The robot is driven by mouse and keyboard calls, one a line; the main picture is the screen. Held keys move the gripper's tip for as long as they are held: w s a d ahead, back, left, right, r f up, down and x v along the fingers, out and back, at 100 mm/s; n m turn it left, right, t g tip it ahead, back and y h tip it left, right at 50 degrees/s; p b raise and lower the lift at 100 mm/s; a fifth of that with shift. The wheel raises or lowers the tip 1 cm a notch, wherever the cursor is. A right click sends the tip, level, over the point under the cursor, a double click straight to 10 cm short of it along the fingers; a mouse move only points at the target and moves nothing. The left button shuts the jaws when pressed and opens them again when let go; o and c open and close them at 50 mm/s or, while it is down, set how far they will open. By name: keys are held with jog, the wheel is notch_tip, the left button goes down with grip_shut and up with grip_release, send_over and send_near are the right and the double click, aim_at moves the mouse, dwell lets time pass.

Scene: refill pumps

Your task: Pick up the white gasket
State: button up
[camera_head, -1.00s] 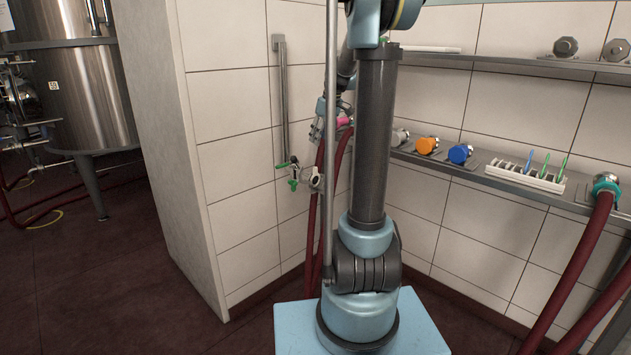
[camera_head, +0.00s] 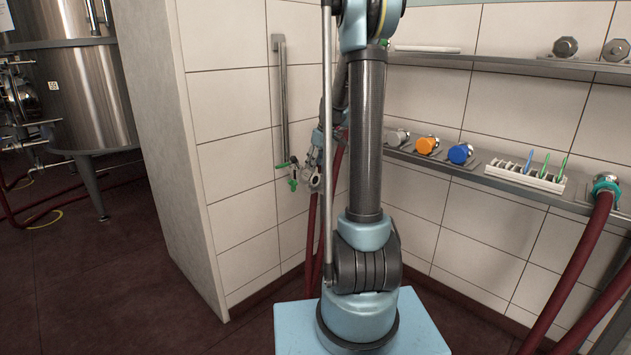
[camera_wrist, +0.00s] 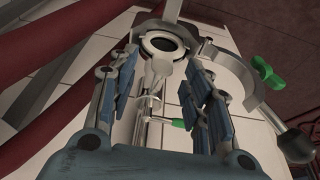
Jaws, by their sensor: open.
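In the wrist view, a pale ring that looks like the white gasket (camera_wrist: 146,44) sits around the dark bore of an upturned pipe end. My gripper (camera_wrist: 163,64) is open, with its two blue-padded fingers spread on the left and right. The ring lies between and just beyond the fingertips, and I see no contact. In the head view, my gripper (camera_head: 316,160) is small and partly hidden, close to the pipe fittings by the tiled wall. The gasket cannot be made out there.
An open metal clamp with a green wing nut (camera_wrist: 268,72) hangs right of the pipe end. A green-handled valve (camera_wrist: 178,123) shows below. Red hoses run at the left. In the head view, a shelf holds orange (camera_head: 427,146) and blue (camera_head: 460,153) caps and a white rack (camera_head: 524,177).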

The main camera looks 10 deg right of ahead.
jog(key=shift+x, duration=0.95)
jog(key=c, duration=0.8)
jog(key=shift+r, duration=0.1)
notch_tip(320, 180, up, 10)
jog(key=shift+f, duration=0.1)
